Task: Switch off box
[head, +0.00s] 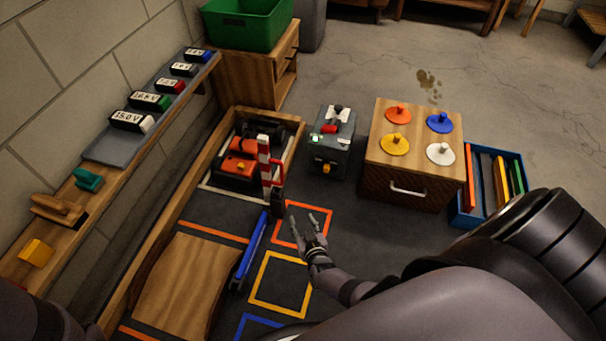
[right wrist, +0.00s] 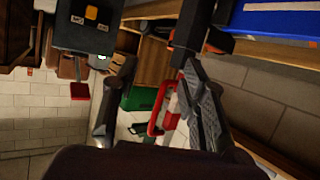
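The grey switch box (head: 345,158) stands on the floor right of the wooden-edged track. It has a red handle (head: 329,128) and a black-and-white part on top, a small lit pale-green spot and a yellow-orange knob (head: 326,168) on its front. In the right wrist view the box (right wrist: 80,35) is at the upper left, with its red part (right wrist: 80,91) below. My right gripper (head: 308,213) is open and empty, in front of the box and apart from it, above the orange floor square. My left gripper is not in view.
A red-and-white barrier (head: 264,160) and blue bar (head: 251,245) stand left of my right gripper. An orange car (head: 238,165) sits in the track bay behind. A wooden cabinet (head: 408,185) with coloured discs is right of the box. The floor between gripper and box looks clear.

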